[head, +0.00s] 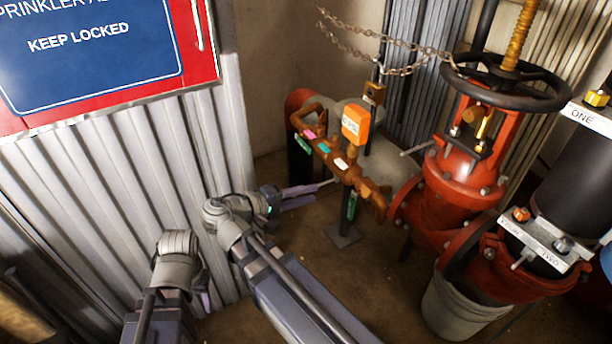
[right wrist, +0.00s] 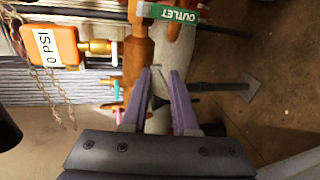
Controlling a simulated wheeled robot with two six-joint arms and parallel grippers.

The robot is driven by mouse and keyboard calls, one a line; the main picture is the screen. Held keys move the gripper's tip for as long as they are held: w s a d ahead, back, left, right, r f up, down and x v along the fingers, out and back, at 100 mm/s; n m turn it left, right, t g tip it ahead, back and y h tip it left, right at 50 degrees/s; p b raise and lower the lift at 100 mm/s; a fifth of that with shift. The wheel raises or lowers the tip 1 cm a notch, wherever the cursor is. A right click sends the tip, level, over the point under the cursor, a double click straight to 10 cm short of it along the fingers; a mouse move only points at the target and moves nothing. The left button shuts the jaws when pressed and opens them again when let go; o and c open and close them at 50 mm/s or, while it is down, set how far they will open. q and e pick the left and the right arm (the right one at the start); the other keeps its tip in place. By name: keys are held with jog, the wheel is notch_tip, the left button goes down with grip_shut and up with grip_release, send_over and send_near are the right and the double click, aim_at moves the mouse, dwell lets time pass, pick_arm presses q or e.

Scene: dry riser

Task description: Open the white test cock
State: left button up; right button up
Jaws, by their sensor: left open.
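The white test cock (head: 341,163) is on the copper pipe assembly (head: 365,187), beside the teal cock (head: 324,147) and pink cock (head: 309,134). My right gripper (head: 332,183) is below and left of it in the head view. In the right wrist view, my right gripper (right wrist: 159,72) is open, its purple fingertips apart and close to the copper pipe (right wrist: 138,50).
An orange gauge (head: 355,125) reading 0 PSI stands above the pipe. Green tags, one marked OUTLET (right wrist: 165,13), hang nearby. A red valve (head: 455,185) with a black handwheel (head: 550,98) and a bucket (head: 455,308) stand right. A corrugated wall (head: 100,190) is left.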

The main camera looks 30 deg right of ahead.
aim_at(338, 165)
jog(key=shift+w+d+r+m+h, duration=0.15)
jog(key=shift+d+r+h, duration=0.3)
jog(key=shift+d+r, duration=0.65)
jog(key=shift+w+d+r+m+h, duration=0.1)
jog(key=shift+d+r+h, duration=0.5)
jog(key=shift+d, duration=0.85)
jog(key=shift+w+d+r+m+h, duration=0.15)
jog(key=shift+d+r+h, duration=0.2)
jog(key=shift+d+r, duration=0.75)
jog(key=shift+d+f, duration=0.15)
jog(key=shift+c, duration=0.3)
grip_shut()
jog(key=n, duration=0.4)
jog(key=shift+n, duration=0.3)
jog(key=n, duration=0.4)
jog(key=shift+n, duration=0.3)
